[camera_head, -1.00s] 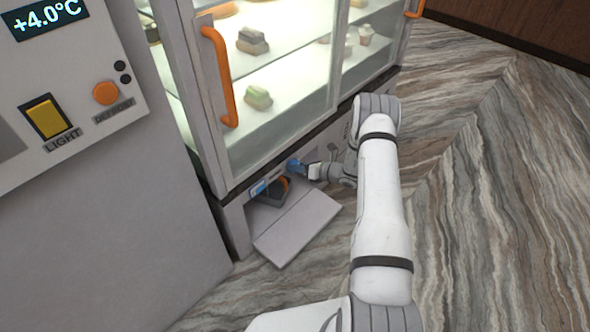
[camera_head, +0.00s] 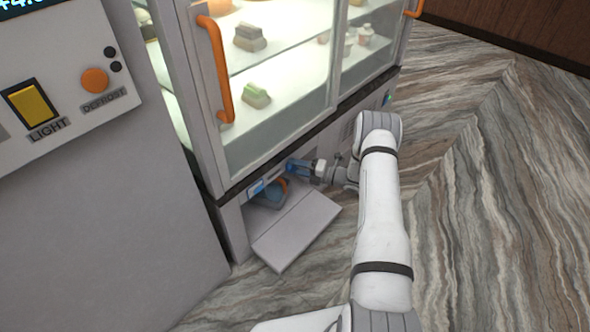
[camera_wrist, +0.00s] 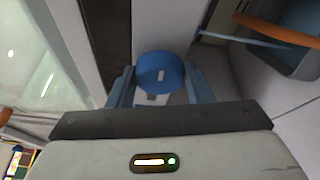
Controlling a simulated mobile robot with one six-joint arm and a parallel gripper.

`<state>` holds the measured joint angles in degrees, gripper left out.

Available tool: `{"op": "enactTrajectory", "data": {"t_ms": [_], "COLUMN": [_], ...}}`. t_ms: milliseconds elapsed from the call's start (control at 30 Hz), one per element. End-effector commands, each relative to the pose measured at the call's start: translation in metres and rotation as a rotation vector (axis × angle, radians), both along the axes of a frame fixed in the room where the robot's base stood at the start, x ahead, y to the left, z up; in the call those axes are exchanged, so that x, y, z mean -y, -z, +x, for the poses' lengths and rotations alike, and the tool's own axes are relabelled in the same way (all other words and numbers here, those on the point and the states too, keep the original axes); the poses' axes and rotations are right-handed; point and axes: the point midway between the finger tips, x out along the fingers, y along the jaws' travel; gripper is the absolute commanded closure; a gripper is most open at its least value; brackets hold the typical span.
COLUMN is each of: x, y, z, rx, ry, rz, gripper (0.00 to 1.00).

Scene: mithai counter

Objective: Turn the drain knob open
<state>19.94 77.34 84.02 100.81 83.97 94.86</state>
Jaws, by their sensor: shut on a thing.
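The drain knob (camera_wrist: 160,66) is a round blue disc with a small pale mark near its middle, set on a grey panel in the wrist view. My gripper (camera_wrist: 159,78) has its two blue fingers closed on the knob's left and right sides. In the head view my gripper (camera_head: 299,168) is at the low front of the display case, above the right part of an open compartment. The knob cannot be made out there behind the fingers.
A lowered flap (camera_head: 296,232) sticks out over the floor below the gripper. A blue-grey bin with an orange handle (camera_head: 270,194) sits in the compartment. A glass case (camera_head: 285,120) stands just above. Open floor (camera_head: 490,220) lies to the right.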

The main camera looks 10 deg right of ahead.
Motion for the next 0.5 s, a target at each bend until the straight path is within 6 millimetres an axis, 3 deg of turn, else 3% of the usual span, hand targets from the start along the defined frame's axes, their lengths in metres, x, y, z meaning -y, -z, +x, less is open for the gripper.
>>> {"op": "enactTrajectory", "data": {"t_ms": [500], "x": [-0.0022], "y": [0.0038], "z": [-0.0028], "rx": [-0.039], "ry": [-0.005], "rz": [0.043], "gripper": [0.77]}}
